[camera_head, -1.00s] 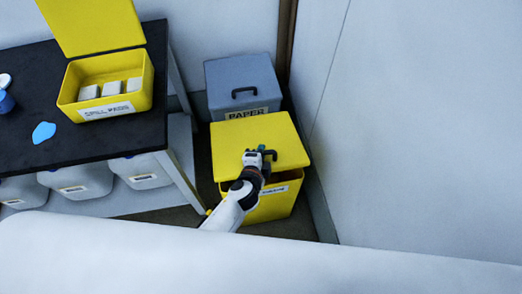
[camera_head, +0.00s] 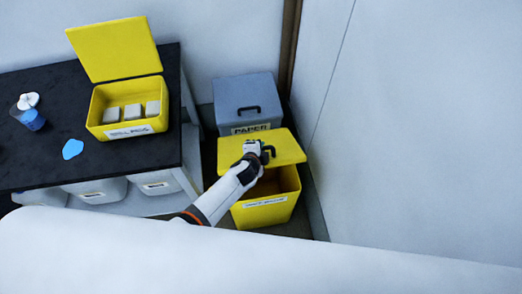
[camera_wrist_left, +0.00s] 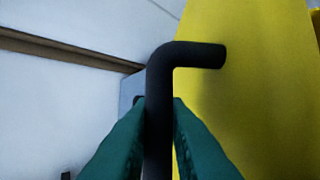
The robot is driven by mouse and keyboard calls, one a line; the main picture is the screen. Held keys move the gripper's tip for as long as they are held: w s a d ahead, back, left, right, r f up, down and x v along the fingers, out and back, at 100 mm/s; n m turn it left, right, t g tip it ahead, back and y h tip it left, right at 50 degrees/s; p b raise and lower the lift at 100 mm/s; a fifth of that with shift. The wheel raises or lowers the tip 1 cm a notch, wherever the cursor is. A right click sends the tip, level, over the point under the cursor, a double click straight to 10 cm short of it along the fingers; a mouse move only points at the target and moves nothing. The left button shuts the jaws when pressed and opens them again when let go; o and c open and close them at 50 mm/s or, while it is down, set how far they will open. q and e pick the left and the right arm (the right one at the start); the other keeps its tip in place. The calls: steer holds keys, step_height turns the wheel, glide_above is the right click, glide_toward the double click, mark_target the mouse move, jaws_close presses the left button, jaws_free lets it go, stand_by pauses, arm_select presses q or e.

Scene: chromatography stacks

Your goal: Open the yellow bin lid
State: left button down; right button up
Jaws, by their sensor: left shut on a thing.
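The yellow bin (camera_head: 265,212) stands on the floor in front of the grey paper bin, with a white label on its front. Its yellow lid (camera_head: 288,148) is tilted up at the front, and the dark inside of the bin shows below it. My left gripper (camera_head: 266,153) is at the lid's black handle. In the left wrist view the green fingers (camera_wrist_left: 159,125) are shut on the black handle (camera_wrist_left: 190,55), beside the yellow lid face (camera_wrist_left: 255,100). My right gripper is not in view.
The grey paper bin (camera_head: 247,97) with a shut lid stands close behind. A wall (camera_head: 420,130) is close on the right. A black table (camera_head: 40,165) on the left bears an open yellow spill box (camera_head: 100,130), a blue cup (camera_head: 33,120) and a blue puddle (camera_head: 72,149).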

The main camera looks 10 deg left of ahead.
arm_select(q)
steer(key=shift+w+r, duration=0.2)
stand_by(0.3)
steer(key=c, duration=1.4)
jaws_free()
steer(key=shift+s+a+r, duration=0.1)
steer(key=shift+s+r, duration=0.2)
steer(key=shift+s, duration=0.1)
steer(key=p+v, duration=0.2)
steer(key=v, duration=0.9)
steer(key=shift+f, duration=0.1)
